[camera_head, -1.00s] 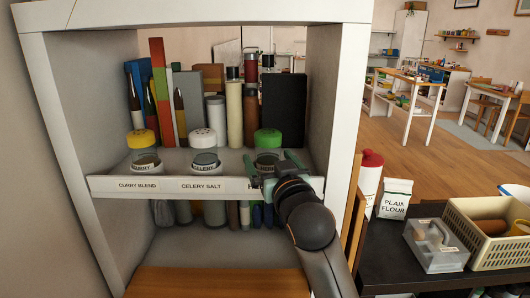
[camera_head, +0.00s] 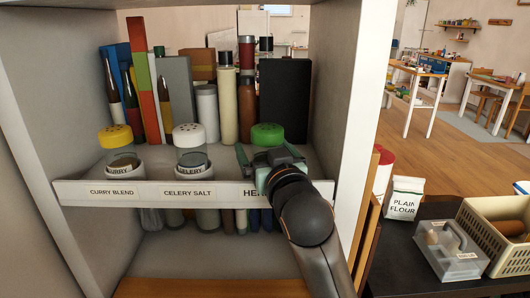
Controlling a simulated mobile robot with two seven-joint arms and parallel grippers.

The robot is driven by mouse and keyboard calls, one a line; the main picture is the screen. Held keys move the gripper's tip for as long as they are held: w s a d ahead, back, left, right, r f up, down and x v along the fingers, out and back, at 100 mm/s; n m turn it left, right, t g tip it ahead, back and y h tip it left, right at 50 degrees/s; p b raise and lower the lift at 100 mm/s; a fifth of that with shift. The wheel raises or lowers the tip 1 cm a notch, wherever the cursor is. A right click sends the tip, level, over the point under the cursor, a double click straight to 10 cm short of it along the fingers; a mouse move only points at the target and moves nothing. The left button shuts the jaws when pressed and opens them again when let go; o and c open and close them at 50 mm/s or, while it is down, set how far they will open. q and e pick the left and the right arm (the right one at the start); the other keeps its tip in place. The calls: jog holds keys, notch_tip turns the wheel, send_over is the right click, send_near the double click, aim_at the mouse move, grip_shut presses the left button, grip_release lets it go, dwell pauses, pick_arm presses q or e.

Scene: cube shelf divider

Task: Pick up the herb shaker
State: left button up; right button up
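The herb shaker has a green lid (camera_head: 267,134) and stands on the shelf at the right, behind the label strip reading "HE...". Its body is mostly hidden by my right gripper (camera_head: 269,156). The gripper comes in from the lower right, over the strip, with its fingers spread, one on each side of the shaker just below the lid. I cannot tell whether either finger touches it. My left gripper is not in view.
A celery salt shaker (camera_head: 190,148) with a white lid and a curry blend shaker (camera_head: 119,150) with a yellow lid stand to the left. Books and tall bottles (camera_head: 228,105) stand close behind. The label strip (camera_head: 140,192) edges the shelf; the right shelf wall (camera_head: 333,110) is near my arm.

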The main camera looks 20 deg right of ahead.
jog(key=shift+s, duration=0.15)
jog(key=shift+c, duration=0.5)
jog(key=c, duration=1.4)
